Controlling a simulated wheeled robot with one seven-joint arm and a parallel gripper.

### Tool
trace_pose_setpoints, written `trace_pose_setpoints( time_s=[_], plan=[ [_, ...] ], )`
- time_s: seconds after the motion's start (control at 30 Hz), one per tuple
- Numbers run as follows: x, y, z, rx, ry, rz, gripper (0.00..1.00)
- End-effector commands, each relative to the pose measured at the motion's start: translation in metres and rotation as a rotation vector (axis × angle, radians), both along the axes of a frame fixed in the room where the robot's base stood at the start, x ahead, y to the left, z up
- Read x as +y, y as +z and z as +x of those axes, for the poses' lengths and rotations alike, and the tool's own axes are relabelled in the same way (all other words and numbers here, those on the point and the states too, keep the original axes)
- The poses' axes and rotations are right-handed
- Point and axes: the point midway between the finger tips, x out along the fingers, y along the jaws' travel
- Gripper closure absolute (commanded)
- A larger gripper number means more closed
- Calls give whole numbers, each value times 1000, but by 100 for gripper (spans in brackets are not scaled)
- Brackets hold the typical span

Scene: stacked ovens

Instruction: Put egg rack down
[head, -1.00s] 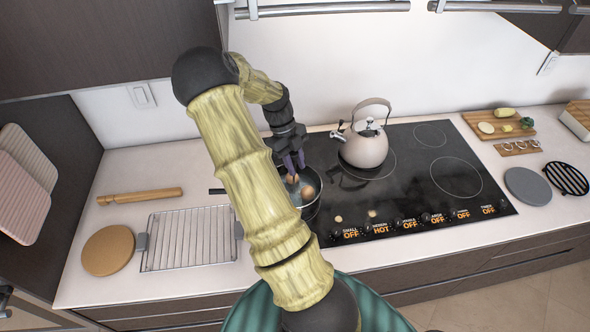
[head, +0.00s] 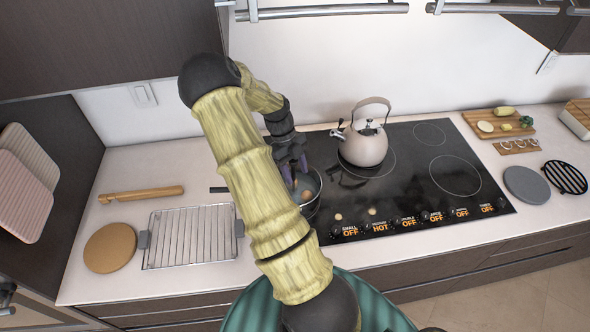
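My gripper (head: 294,168), with purple fingers, points down into a dark pot (head: 315,207) on the left front part of the cooktop. My arm hides the pot's left side. A brown egg (head: 306,196) shows inside the pot, just below the fingertips. Something brownish sits between or right behind the fingers, too small to make out. The egg rack itself cannot be made out; the fingers and pot wall may hide it. Whether the fingers are closed on it cannot be told.
A kettle (head: 364,146) stands right of the pot on the black cooktop (head: 420,200). A wire rack (head: 190,237), a rolling pin (head: 142,194) and a round board (head: 110,248) lie on the counter at left. Cutting boards and round trivets lie at right.

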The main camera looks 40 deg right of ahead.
Motion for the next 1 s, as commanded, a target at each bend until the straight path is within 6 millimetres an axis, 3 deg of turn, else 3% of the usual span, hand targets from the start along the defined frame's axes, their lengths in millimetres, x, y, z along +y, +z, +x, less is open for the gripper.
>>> trace_pose_setpoints(
  time_s=[0.27,0.8,1.0],
  plan=[
    [0,11,5,-4,3,-2,53],
    [2,101,42,-4,1,-2,53],
    [3,114,46,0,1,0,53]
  ],
)
